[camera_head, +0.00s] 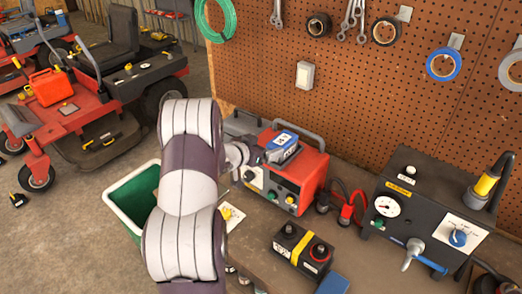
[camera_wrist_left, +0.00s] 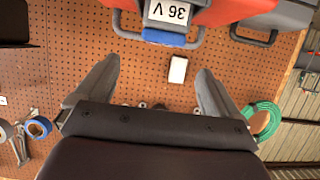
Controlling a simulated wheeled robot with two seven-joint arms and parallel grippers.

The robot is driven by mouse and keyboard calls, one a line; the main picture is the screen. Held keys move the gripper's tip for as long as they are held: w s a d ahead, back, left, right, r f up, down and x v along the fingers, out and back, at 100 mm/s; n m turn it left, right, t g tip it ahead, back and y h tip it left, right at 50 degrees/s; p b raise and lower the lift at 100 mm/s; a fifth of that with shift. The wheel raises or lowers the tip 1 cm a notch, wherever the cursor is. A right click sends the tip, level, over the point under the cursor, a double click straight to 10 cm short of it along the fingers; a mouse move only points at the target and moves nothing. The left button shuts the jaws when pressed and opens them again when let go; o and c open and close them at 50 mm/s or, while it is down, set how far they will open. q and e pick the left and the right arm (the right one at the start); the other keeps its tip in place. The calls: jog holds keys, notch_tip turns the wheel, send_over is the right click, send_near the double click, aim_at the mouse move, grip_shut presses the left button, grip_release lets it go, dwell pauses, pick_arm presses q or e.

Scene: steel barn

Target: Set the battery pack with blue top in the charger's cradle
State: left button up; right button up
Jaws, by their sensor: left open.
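The battery pack with blue top (camera_head: 282,147) sits on top of the red charger (camera_head: 311,167); the pack hides the cradle, so I cannot tell how fully it is seated. In the left wrist view, which is upside down, the pack's white "36 V" label and blue part (camera_wrist_left: 165,38) show at the top edge, against the red charger (camera_wrist_left: 235,10). My left gripper (camera_head: 252,157) is beside the pack on its left in the head view. Its two fingers (camera_wrist_left: 157,70) are spread with nothing between them, apart from the pack. My right gripper is not in view.
A black battery with a yellow band (camera_head: 296,250) and a black gauge box (camera_head: 420,215) stand on the bench. Red and black clamps (camera_head: 348,207) lie right of the charger. A green bin (camera_head: 128,200) is left of the bench. The pegboard (camera_head: 340,90) rises behind.

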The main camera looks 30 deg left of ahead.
pick_arm(q)
jog(key=s+d+f+g+y, duration=0.1)
jog(key=s+d+g, duration=1.1)
jog(key=s+d, duration=1)
jog(key=s, duration=0.4)
jog(key=shift+d+f+n, duration=0.25)
jog(key=shift+n, duration=0.05)
jog(key=shift+w+a, duration=0.1)
jog(key=shift+w, duration=0.1)
jog(key=shift+s, duration=0.1)
